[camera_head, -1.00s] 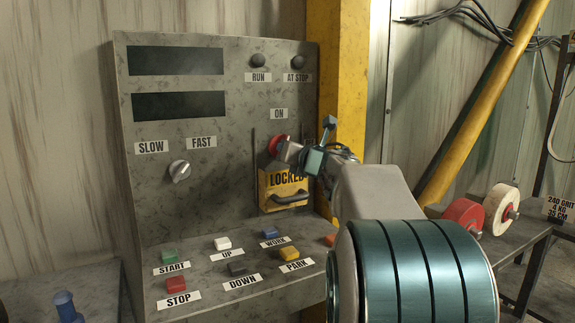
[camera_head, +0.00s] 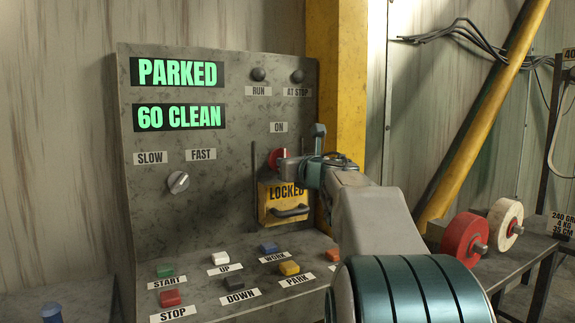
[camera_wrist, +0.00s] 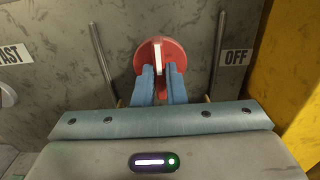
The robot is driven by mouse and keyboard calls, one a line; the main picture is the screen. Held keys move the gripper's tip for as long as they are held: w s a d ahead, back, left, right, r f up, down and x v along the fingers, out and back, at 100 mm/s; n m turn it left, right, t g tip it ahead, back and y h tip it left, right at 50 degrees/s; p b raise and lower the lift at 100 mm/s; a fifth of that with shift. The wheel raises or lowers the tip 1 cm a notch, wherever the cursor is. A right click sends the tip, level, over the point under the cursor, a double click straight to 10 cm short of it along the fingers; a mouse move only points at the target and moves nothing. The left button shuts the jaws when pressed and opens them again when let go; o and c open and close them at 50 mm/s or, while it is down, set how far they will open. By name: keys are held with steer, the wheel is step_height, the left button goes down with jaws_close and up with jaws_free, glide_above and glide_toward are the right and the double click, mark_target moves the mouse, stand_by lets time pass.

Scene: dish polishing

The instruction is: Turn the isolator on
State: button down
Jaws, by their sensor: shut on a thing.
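The isolator is a round red knob (camera_head: 275,158) on the grey control panel (camera_head: 225,115), below the ON label (camera_head: 279,127) and above the yellow LOCKED cover (camera_head: 270,199). In the wrist view the knob (camera_wrist: 141,58) has a white bar standing upright, and the OFF label (camera_wrist: 236,58) is to its right. My gripper (camera_wrist: 160,72) is shut on the isolator's handle with a blue finger on each side. In the head view my gripper (camera_head: 286,157) reaches the knob from the right and hides part of it. The upper display (camera_head: 178,73) reads PARKED; the lower (camera_head: 178,117) reads 60 CLEAN.
Coloured buttons, including the yellow PARK button (camera_head: 289,268), line the ledge below. Thin upright rods flank the isolator. A speed knob (camera_head: 178,182) sits at left. Red (camera_head: 465,238) and white (camera_head: 503,216) wheels are at right. A yellow post (camera_head: 335,90) stands behind the panel.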

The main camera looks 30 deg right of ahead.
steer(key=shift+r, duration=0.1)
steer(key=c, duration=1.5)
jaws_free()
steer(key=s, duration=1.3)
steer(key=shift+s+d, duration=0.25)
steer(key=shift+s, duration=0.15)
